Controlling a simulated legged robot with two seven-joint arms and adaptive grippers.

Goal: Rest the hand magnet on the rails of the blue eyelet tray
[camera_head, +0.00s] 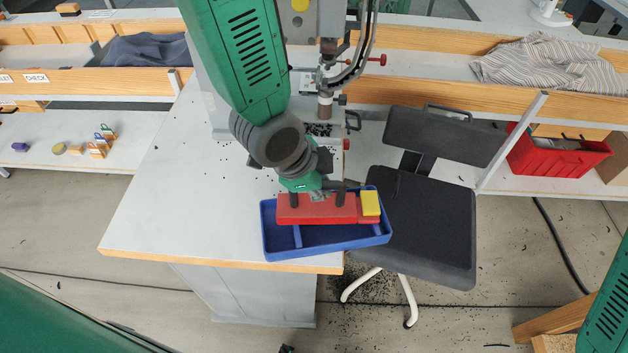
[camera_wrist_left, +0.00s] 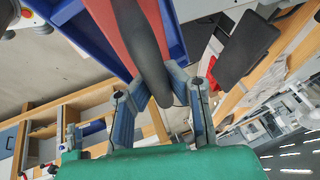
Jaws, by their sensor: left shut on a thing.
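The hand magnet (camera_head: 318,209) is a red bar with a yellow end block (camera_head: 370,203) and a dark handle. It lies level over the blue eyelet tray (camera_head: 325,249) at the table's front right corner. I cannot tell whether it touches the rails. My left gripper (camera_head: 316,192) is above the magnet, shut on its handle. In the left wrist view the dark handle (camera_wrist_left: 143,45) passes between the fingers, with the red body (camera_wrist_left: 107,22) and blue tray (camera_wrist_left: 72,18) beyond. My right gripper does not show; only a green part of my arm is at the lower right.
The grey table (camera_head: 185,190) is clear left of the tray. The eyelet press (camera_head: 325,95) stands behind, with dark bits scattered at its foot. A black chair (camera_head: 425,225) stands close right of the tray. A red bin (camera_head: 545,160) is on the right shelf.

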